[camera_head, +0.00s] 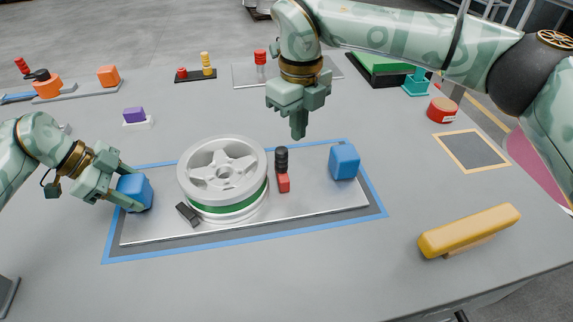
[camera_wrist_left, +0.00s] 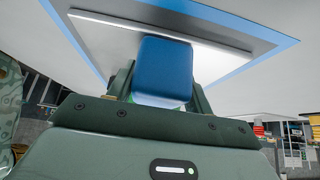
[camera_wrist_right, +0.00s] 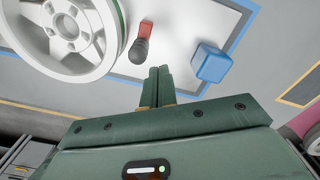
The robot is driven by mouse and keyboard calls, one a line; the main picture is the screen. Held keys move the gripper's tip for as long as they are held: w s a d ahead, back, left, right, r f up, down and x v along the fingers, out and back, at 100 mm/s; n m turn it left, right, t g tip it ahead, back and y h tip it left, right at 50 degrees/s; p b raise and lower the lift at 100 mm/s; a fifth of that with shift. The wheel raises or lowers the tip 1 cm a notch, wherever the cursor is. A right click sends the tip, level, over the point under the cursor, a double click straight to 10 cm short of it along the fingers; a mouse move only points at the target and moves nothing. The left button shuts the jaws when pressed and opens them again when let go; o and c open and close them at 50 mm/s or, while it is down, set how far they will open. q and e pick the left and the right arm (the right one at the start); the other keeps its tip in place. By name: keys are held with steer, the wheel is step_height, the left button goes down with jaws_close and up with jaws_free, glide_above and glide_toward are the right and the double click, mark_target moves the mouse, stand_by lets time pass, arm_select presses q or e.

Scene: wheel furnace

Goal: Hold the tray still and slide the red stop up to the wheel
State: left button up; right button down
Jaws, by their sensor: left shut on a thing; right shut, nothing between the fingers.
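A flat metal tray (camera_head: 320,198) lies inside a blue outline on the table, with a blue block handle at each end. My left gripper (camera_head: 130,190) is shut on the left blue handle (camera_head: 136,190), which also shows in the left wrist view (camera_wrist_left: 164,68). A silver wheel (camera_head: 222,170) with a green band lies flat on the tray. The red stop (camera_head: 284,183), with a black knob (camera_head: 281,159), is on the tray just right of the wheel, with a small gap seen in the right wrist view (camera_wrist_right: 146,30). My right gripper (camera_head: 298,130) is shut and empty above and behind the knob.
The right blue handle (camera_head: 344,161) stands near the stop. A small dark block (camera_head: 188,214) touches or nearly touches the wheel's front left. A yellow bar (camera_head: 470,230) lies at the right front. A purple block (camera_head: 134,115) and other parts stand further back.

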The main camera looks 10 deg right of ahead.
mark_target(282, 149)
steer(key=shift+r, duration=0.35)
steer(key=c, duration=1.7)
jaws_free()
steer(key=shift+a+r, duration=0.1)
steer(key=shift+r, duration=0.05)
steer(key=o, duration=0.5)
steer(key=shift+w+a+r+n, duration=0.1)
steer(key=shift+a+r+n, duration=0.8)
steer(key=shift+r+n, duration=0.2)
steer(key=shift+o, duration=0.2)
steer(key=n, duration=0.3)
steer(key=a+r+n, duration=0.1)
steer(key=shift+n, duration=0.4)
steer(key=shift+a+n, duration=0.15)
steer(key=shift+n, duration=0.95)
steer(key=n, duration=0.4)
steer(key=shift+n, duration=0.3)
steer(key=shift+f, duration=0.15)
steer(key=shift+n, duration=0.3)
steer(key=f, duration=1.1)
steer(key=shift+s+f, duration=0.2)
steer(key=shift+f, duration=0.15)
